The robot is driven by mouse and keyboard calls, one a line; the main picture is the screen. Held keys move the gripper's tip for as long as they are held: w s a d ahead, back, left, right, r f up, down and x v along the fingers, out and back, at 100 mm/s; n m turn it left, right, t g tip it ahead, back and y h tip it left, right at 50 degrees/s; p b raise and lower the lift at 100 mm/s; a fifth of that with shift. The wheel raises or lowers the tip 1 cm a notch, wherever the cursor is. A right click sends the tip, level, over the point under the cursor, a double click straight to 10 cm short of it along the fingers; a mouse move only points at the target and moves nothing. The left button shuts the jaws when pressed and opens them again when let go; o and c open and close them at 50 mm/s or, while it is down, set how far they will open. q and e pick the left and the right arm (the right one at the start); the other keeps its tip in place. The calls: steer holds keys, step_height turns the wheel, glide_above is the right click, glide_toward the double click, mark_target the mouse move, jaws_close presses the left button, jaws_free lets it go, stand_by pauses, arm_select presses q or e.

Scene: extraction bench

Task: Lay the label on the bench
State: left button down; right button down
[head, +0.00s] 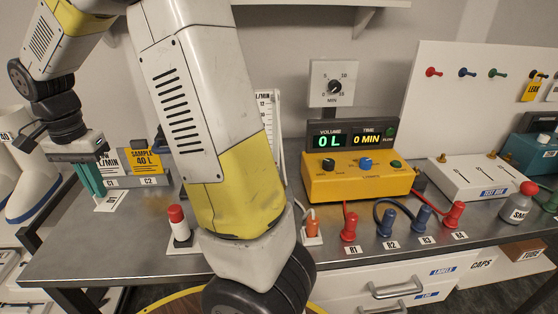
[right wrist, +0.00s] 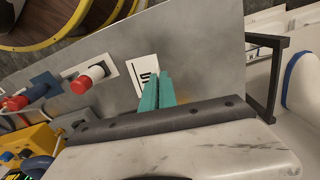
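The label (head: 109,202) is a small white card with dark print at the left end of the bench (head: 130,243). It also shows in the right wrist view (right wrist: 143,70), face on and nearly flat to the bench top. My right gripper (head: 92,182) reaches down over it from the left of the head view. Its two teal fingers (right wrist: 158,92) are close together and overlap the label's near edge. They look shut on it, though the grip itself is partly hidden. Whether the card touches the bench is hard to tell. My left gripper is not in view.
A red-capped plug (head: 178,223) stands on a white plate right of the label. A yellow meter (head: 352,176) and red and blue plugs are farther right. My arm hides the bench's middle.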

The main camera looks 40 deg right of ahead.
steer(key=w+a+f+n, duration=0.1)
steer(key=w+a+f, duration=0.2)
steer(key=a, duration=0.1)
glide_toward(107, 238)
step_height(107, 238, down, 5)
steer(key=shift+d+f, duration=0.15)
steer(key=shift+f, duration=0.15)
stand_by(0.3)
steer(key=c, duration=1.7)
jaws_free()
